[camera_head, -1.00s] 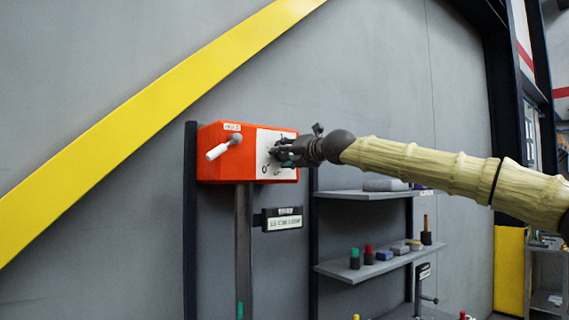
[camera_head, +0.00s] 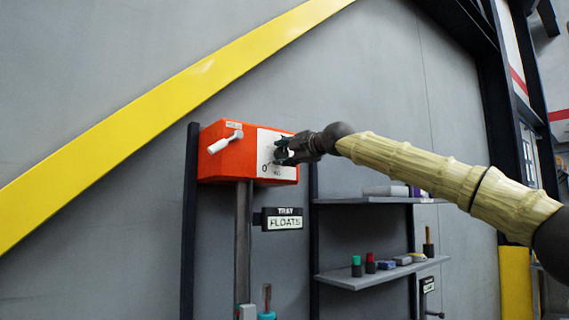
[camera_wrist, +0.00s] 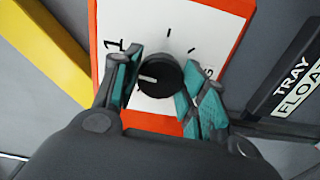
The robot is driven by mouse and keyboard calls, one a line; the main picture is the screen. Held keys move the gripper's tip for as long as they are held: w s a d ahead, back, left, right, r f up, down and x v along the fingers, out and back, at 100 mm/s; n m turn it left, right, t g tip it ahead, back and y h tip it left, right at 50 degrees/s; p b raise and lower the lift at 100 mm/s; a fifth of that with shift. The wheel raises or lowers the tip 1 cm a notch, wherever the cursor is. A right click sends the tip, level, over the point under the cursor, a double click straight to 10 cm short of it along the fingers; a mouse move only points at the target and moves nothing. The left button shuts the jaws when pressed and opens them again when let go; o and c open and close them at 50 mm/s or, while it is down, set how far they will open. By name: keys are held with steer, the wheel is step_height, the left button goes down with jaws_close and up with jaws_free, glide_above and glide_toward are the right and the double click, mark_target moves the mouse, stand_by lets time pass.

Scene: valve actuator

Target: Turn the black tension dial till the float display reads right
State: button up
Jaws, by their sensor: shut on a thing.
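The black tension dial (camera_wrist: 160,77) sits on a white faceplate (camera_wrist: 190,25) in the wrist view. Its white mark points left in that view. My gripper (camera_wrist: 157,88) is shut on the dial, with teal finger pads on both sides. In the head view, my gripper (camera_head: 284,151) covers most of the dial, at the faceplate on the orange box (camera_head: 222,163). The display (camera_head: 284,222) below the box reads "TRAY" over "FLOATS". It shows partly, tilted, in the wrist view (camera_wrist: 298,92).
A white-handled lever (camera_head: 225,142) sticks out of the box's left face. A grey post (camera_head: 243,240) holds the box. Shelves (camera_head: 380,275) with small coloured items stand to the right, below my arm. A yellow diagonal band (camera_head: 130,120) crosses the wall.

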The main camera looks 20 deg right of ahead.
steer(key=shift+m+b, duration=0.75)
steer(key=shift+m, duration=0.25)
steer(key=shift+d, duration=0.1)
steer(key=o, duration=1)
steer(key=v, duration=1.2)
